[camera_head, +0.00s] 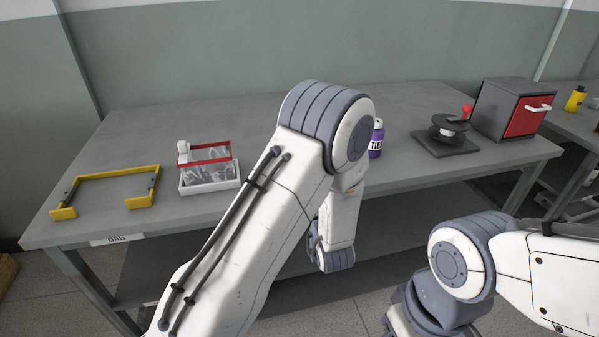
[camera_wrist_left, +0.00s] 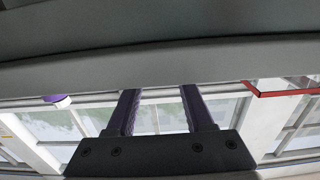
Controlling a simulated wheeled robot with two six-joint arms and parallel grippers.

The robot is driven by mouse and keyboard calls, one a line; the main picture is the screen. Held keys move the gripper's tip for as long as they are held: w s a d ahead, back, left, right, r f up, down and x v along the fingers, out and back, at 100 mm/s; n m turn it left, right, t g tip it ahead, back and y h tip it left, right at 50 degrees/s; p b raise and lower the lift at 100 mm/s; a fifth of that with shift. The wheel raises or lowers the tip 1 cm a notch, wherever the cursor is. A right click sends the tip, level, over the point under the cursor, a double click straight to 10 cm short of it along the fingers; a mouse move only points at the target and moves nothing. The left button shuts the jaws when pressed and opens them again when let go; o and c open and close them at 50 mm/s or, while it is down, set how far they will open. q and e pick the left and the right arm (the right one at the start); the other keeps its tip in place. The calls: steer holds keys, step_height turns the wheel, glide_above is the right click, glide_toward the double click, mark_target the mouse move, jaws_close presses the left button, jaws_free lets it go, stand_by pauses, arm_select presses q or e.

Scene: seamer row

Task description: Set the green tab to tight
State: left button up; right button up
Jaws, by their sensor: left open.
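No green tab can be made out in either view. In the left wrist view my left gripper (camera_wrist_left: 162,95) is open, its two dark fingers apart with nothing between them. In the head view my left arm fills the middle, and its gripper is hidden or cannot be made out. My right arm shows at the lower right; its gripper is not in view. A dark device with a black disc and red knob (camera_head: 448,132) stands on the bench's right side. No tight mark is readable.
On the grey bench (camera_head: 300,105) stand a yellow frame (camera_head: 108,175), a white tray (camera_head: 210,188) with clear items and a red frame (camera_head: 211,153), a purple can (camera_head: 376,143) partly behind my arm, and a grey cabinet with a red door (camera_head: 526,116). The bench's back middle is clear.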

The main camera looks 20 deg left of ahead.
arm_select(q)
steer(key=shift+x, duration=1.9)
steer(key=shift+s, duration=0.1)
jaws_close()
